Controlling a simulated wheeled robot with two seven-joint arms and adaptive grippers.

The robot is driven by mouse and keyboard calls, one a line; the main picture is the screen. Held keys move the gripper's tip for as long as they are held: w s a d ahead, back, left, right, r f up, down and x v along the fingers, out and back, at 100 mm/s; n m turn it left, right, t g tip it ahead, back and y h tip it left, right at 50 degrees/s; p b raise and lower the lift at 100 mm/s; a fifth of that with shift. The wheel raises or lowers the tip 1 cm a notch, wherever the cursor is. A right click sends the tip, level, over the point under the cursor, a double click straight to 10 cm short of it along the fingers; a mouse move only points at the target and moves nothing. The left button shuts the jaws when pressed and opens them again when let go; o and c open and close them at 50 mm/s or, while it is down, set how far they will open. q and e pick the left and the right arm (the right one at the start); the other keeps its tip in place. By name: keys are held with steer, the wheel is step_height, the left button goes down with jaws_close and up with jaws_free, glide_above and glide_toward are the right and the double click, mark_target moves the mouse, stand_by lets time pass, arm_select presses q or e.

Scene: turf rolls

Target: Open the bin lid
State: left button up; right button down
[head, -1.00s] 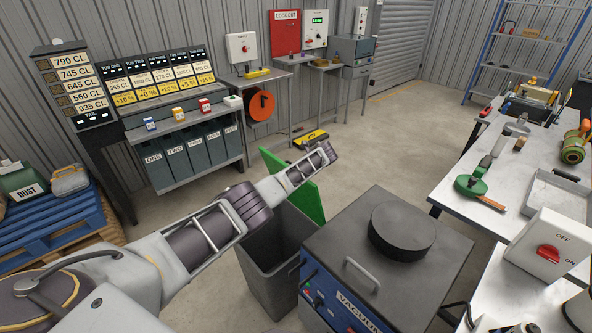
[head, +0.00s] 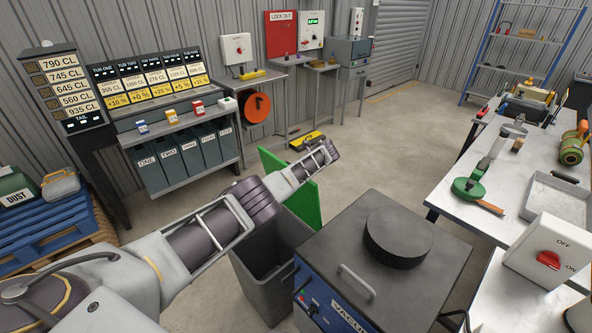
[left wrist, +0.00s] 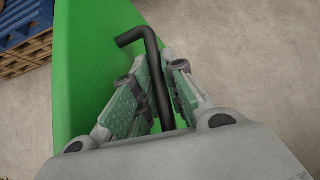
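The bin (head: 262,285) is a dark grey tub. Its green lid (head: 304,206) stands raised at the bin's far side, and the dark inside of the bin is visible. The fingers look closed on the handle. My right gripper is not in view.
A blue vacuum unit (head: 325,316) stands right beside the bin. A workbench (head: 488,226) with tools is at the right. A blue pallet (head: 45,232) is at the left, and a shelf of labelled tubs (head: 190,160) stands behind. Floor beyond the lid is mostly clear.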

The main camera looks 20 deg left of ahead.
arm_select(q)
steer(key=o, duration=0.4)
steer(key=shift+c, duration=0.2)
steer(key=shift+d+r, duration=0.15)
steer(key=v, duration=1.1)
steer(key=shift+r, duration=0.25)
stand_by(0.4)
steer(key=shift+s+d, duration=0.15)
stand_by(0.4)
